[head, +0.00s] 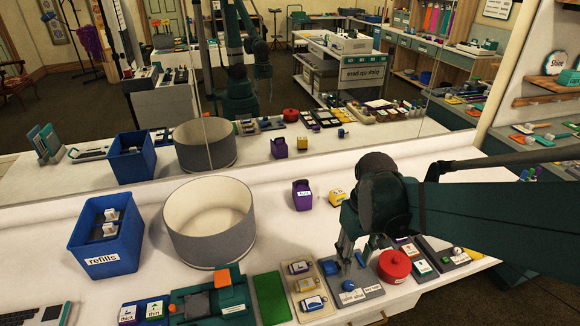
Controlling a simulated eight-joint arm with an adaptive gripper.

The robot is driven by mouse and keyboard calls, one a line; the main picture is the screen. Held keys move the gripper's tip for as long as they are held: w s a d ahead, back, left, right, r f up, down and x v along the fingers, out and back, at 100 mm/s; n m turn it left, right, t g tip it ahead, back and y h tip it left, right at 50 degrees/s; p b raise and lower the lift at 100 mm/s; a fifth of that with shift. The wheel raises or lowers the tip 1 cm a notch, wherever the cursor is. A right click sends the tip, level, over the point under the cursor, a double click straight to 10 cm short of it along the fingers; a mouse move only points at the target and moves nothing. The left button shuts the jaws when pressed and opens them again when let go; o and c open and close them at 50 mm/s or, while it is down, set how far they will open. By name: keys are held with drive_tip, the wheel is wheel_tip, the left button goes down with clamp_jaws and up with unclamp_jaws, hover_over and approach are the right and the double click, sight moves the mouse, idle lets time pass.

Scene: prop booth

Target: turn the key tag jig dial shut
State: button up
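My gripper (352,266) points down over a grey board (372,291) near the front edge of the table. Its two grey fingers look spread with a gap between them, and I see nothing held. A blue dial-like knob (348,286) and small white labels sit on this board, just below the fingertips. I cannot read the labels or tell how far the knob is turned, or whether the fingers touch it. A beige board (305,270) with several key tags lies directly left of it. The gripper body hides part of the area behind.
A red round container (394,265) and another grey board (462,262) stand close on the right. A purple jug (302,196) and yellow box (337,197) stand behind. A large grey drum (240,235) and blue refills bin (75,240) are left. A mirror lines the back.

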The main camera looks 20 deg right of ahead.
sight(349, 284)
drive_tip(key=shift+r, duration=0.15)
drive_tip(key=shift+w+p, duration=0.1)
drive_tip(key=shift+p, duration=0.2)
drive_tip(key=shift+n, duration=0.6)
drive_tip(key=shift+f+p, duration=1.85)
drive_tip(key=shift+f, duration=0.2)
drive_tip(key=shift+f, duration=0.25)
drive_tip(key=shift+f+b, duration=1.25)
drive_tip(key=shift+f, duration=2.45)
